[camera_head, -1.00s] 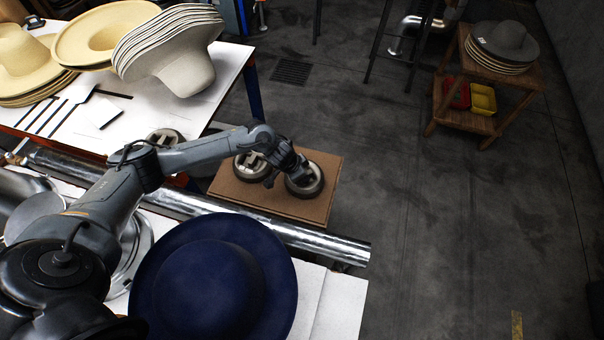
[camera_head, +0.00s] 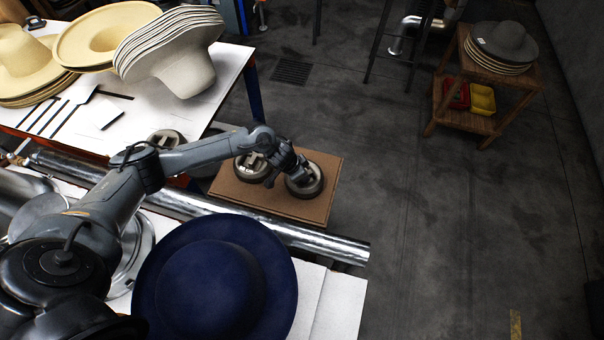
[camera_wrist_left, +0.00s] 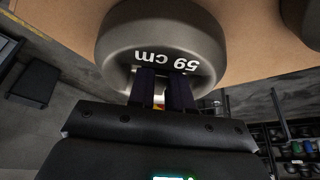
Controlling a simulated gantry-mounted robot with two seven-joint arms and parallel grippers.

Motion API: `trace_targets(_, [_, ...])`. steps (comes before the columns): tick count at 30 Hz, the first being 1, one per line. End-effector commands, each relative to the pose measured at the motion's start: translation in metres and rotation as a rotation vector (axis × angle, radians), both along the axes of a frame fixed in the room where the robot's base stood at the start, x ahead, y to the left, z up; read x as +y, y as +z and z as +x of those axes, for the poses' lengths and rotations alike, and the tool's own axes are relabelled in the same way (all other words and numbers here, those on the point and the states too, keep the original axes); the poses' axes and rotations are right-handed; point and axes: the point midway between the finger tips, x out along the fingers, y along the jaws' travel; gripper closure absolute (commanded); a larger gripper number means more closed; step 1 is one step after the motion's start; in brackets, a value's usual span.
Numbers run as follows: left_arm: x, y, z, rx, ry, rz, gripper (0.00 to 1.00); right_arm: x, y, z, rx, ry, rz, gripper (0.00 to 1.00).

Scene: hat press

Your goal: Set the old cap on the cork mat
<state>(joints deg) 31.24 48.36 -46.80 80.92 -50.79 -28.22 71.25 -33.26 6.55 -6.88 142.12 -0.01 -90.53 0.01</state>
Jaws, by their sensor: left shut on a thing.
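A round grey cap marked "59 cm" (camera_wrist_left: 165,40) sits at the right part of a brown board that looks like the cork mat (camera_head: 262,203). The same cap shows in the head view (camera_head: 305,188). My left gripper (camera_head: 294,172) is shut on its near side; its dark fingers (camera_wrist_left: 162,90) meet the cap just below the lettering in the left wrist view. I cannot tell whether the cap's underside touches the mat. A second round cap (camera_head: 246,172) sits on the mat to the left, partly behind my arm. My right gripper is out of view.
A third round piece (camera_head: 165,138) lies farther left. A metal roller (camera_head: 320,243) runs in front of the mat. A blue hat (camera_head: 215,275) is nearest. Stacked pale hats (camera_head: 175,55) stand on the white table (camera_head: 218,82). Floor on the right is clear up to a wooden stand (camera_head: 470,122).

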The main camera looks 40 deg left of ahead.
Motion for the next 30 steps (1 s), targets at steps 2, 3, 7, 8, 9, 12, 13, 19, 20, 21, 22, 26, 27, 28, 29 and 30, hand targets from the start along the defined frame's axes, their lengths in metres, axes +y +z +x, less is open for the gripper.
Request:
trace_targets(2, [-0.0002,0.0026,0.0022,-0.006,0.001,-0.002,1.00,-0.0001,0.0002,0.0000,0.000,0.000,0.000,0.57])
trace_targets(3, [-0.0002,0.0025,0.0023,-0.006,0.001,-0.002,1.00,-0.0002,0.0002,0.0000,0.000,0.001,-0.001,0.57])
trace_targets(7, [-0.0001,0.0025,0.0022,-0.006,0.001,-0.002,1.00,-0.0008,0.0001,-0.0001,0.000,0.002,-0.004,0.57])
trace_targets(8, [-0.0001,0.0025,0.0022,-0.006,0.001,-0.002,1.00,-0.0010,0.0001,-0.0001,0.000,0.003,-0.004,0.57])
trace_targets(9, [-0.0001,0.0025,0.0022,-0.006,0.001,-0.002,1.00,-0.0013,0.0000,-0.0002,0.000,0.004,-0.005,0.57])
trace_targets(12, [0.0000,0.0026,0.0022,-0.006,0.001,-0.002,1.00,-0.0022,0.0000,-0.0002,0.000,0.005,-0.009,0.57])
trace_targets(13, [0.0000,0.0026,0.0022,-0.006,0.001,-0.002,1.00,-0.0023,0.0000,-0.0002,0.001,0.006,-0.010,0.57])
trace_targets(19, [-0.0002,0.0024,0.0021,-0.006,0.001,-0.002,1.00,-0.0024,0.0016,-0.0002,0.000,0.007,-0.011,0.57])
trace_targets(20, [-0.0003,0.0022,0.0020,-0.006,0.001,-0.002,1.00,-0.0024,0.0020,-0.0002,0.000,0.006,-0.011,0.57])
trace_targets(21, [-0.0004,0.0020,0.0020,-0.004,0.002,-0.002,1.00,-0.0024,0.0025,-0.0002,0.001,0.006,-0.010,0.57])
trace_targets(22, [-0.0004,0.0018,0.0020,-0.004,0.002,-0.002,1.00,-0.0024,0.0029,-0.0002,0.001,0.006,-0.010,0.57])
trace_targets(26, [-0.0002,0.0007,0.0018,-0.005,0.001,-0.002,1.00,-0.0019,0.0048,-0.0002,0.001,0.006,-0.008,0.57])
trace_targets(27, [-0.0001,0.0004,0.0018,-0.005,0.001,-0.002,1.00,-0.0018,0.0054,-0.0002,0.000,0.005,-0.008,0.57])
trace_targets(28, [0.0000,0.0001,0.0018,-0.005,0.001,-0.001,1.00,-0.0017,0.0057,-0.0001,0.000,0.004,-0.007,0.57])
trace_targets(29, [0.0000,-0.0001,0.0018,-0.005,0.001,-0.001,1.00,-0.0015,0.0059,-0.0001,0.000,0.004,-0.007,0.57])
trace_targets(30, [0.0001,-0.0003,0.0019,-0.005,0.001,-0.001,1.00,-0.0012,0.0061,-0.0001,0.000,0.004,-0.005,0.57])
